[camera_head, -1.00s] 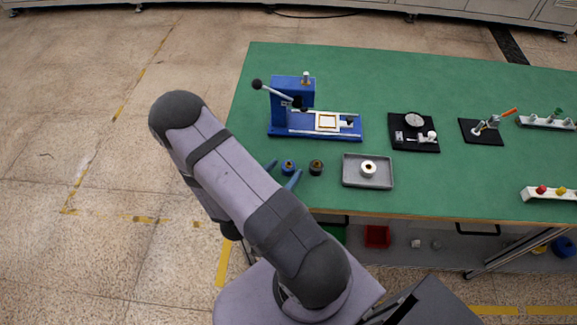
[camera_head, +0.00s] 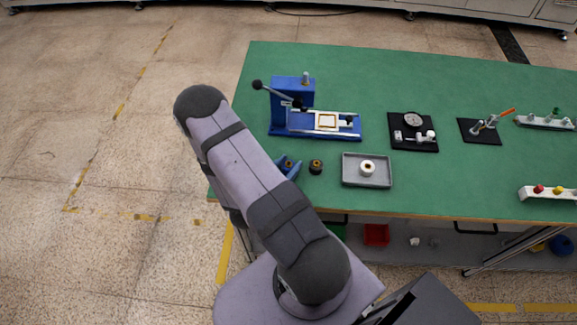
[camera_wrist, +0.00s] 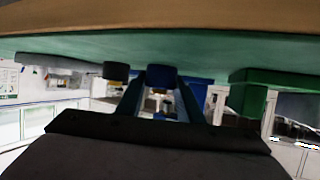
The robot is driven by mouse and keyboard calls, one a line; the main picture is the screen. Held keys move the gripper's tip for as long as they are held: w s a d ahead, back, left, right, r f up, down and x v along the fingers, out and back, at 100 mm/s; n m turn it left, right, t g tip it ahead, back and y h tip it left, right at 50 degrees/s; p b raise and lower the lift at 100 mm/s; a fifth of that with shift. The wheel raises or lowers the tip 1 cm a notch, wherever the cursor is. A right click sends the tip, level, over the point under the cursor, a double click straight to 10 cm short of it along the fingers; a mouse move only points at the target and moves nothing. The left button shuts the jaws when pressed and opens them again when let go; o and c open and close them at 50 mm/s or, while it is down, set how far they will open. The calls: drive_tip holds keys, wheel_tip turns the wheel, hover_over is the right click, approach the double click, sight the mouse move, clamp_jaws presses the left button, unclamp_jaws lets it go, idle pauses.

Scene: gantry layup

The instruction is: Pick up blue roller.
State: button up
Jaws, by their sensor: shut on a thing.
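The blue roller (camera_head: 289,164) is near the left front of the green table, with a dark centre on top. My gripper (camera_head: 287,166) has its blue fingers shut on it, one on each side, and they partly hide it. In the wrist view, the blue roller (camera_wrist: 160,77) sits between the fingertips of my gripper (camera_wrist: 160,84), against the green table surface in this upside-down picture. I cannot tell any gap under it.
A black roller (camera_head: 316,167) stands just right of the blue one, also in the wrist view (camera_wrist: 116,71). A grey tray (camera_head: 348,181) holding a white roller is further right. A blue press (camera_head: 291,105) stands behind. The table's front edge is close.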

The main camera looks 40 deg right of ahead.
sight(289, 163)
drive_tip(key=shift+r, duration=0.15)
drive_tip(key=shift+r+b, duration=0.3)
drive_tip(key=shift+r, duration=4.6)
